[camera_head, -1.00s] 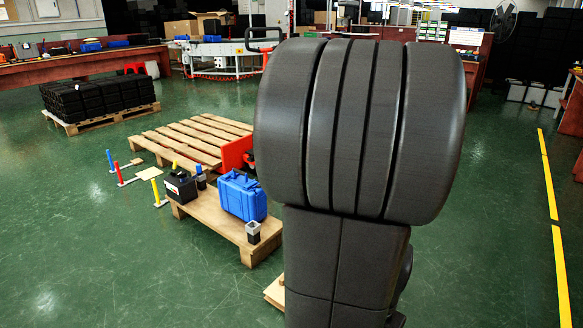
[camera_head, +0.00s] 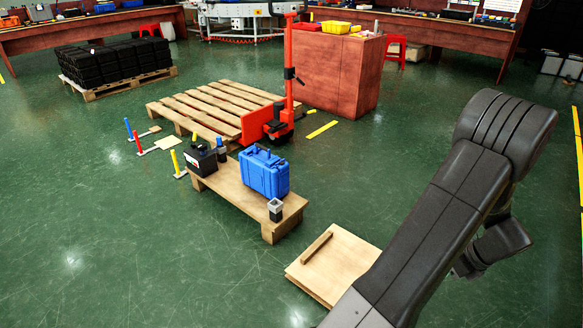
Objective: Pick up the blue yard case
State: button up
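The blue yard case (camera_head: 263,174) stands upright on a low wooden bench (camera_head: 225,189), with its handle on top. A black battery-like box (camera_head: 201,160) sits to its left and a small dark square-topped holder (camera_head: 275,209) stands close to its front right. My arm reaches up from the bottom at right and bends down beyond its elbow. My gripper (camera_head: 468,268) is partly visible at the lower end of the arm, right of the bench and well apart from the case. Its fingers are mostly hidden, so I cannot tell their opening.
A pallet (camera_head: 205,110) and a red pallet jack (camera_head: 268,122) stand behind the bench. A wooden board (camera_head: 335,262) lies on the floor between bench and arm. Coloured posts (camera_head: 137,142) stand at left. Green floor is clear at front left.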

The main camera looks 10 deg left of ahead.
aim_at(265, 172)
jog(key=i+j+u, duration=0.1)
jog(key=i+j, duration=0.35)
jog(key=i+j+u, duration=0.15)
jog(key=i+j, duration=0.3)
jog(key=i+j+u, duration=0.1)
jog(key=i+j, duration=0.25)
jog(key=i, duration=0.15)
jog(key=i+j+u, duration=0.1)
jog(key=i+j, duration=0.2)
jog(key=i, duration=0.2)
jog(key=i+j+u, duration=0.15)
jog(key=i+j, duration=0.15)
jog(key=i, duration=0.2)
